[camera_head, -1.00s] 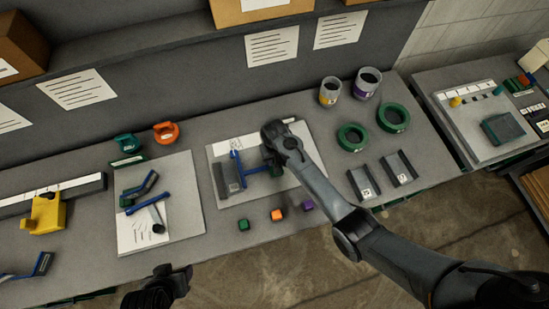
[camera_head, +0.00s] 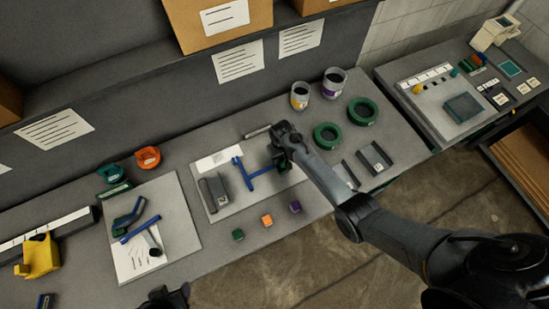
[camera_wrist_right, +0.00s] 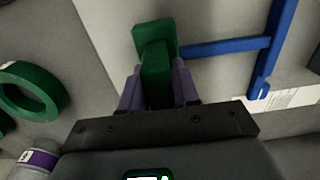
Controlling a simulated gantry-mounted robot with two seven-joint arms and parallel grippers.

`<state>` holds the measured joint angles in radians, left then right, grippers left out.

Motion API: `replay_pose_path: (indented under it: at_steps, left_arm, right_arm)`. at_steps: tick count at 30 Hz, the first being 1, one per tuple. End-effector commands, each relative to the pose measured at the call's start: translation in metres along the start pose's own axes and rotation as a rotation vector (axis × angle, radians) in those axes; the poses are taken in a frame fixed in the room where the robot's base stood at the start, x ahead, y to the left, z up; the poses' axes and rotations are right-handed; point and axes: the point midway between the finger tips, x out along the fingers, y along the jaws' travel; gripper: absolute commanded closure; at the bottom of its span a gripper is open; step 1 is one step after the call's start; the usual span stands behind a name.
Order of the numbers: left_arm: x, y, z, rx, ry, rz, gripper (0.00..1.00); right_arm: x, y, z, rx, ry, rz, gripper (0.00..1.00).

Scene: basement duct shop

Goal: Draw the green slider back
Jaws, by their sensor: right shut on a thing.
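The green slider (camera_wrist_right: 155,62) is a T-shaped green piece in the right wrist view. My right gripper (camera_wrist_right: 157,88) is shut on its stem, one finger on each side. In the head view my right gripper (camera_head: 284,160) largely hides the slider. A blue T-shaped bar (camera_head: 262,172) runs left from it, with its crossbar apart from a grey block (camera_head: 214,192). The blue bar also shows in the right wrist view (camera_wrist_right: 225,47). All sit on a light grey board (camera_head: 222,210). My left gripper (camera_head: 165,297) is dark and partly cut off at the bottom edge.
Green (camera_head: 238,234), orange (camera_head: 267,220) and purple (camera_head: 295,207) cubes lie along the board's front. Two green rings (camera_head: 327,135), two cups (camera_head: 299,96) and grey channels (camera_head: 375,158) stand to the right. A second board (camera_head: 180,215) with tools lies left.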

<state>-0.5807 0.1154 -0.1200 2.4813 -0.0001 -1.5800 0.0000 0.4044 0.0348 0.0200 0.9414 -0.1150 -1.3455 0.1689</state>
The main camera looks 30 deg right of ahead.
Motion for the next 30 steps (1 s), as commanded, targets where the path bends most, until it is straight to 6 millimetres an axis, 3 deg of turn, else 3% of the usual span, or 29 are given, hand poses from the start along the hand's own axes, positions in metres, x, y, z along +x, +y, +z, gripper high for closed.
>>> replay_pose_path:
  at_steps: [4,5,9,20,30]
  left_arm:
    - [0.001,-0.001,0.001,0.004,-0.002,-0.003,0.45]
    - [0.001,-0.001,0.001,0.004,-0.002,-0.004,0.45]
    - [0.002,-0.002,0.001,0.009,-0.003,-0.007,0.45]
    - [0.0,-0.002,0.001,0.008,-0.003,-0.007,0.45]
    - [-0.005,0.0,-0.002,-0.001,-0.001,0.0,0.45]
  right_arm:
    - [0.001,0.004,0.0,0.004,0.0,0.004,1.0]
    - [0.001,0.004,0.0,0.004,0.0,0.004,0.67]
    - [0.001,0.003,0.0,0.004,0.0,0.003,0.49]
    - [-0.004,0.002,0.0,0.002,0.0,0.002,0.49]
    - [-0.052,0.001,0.0,0.001,0.003,0.001,0.49]
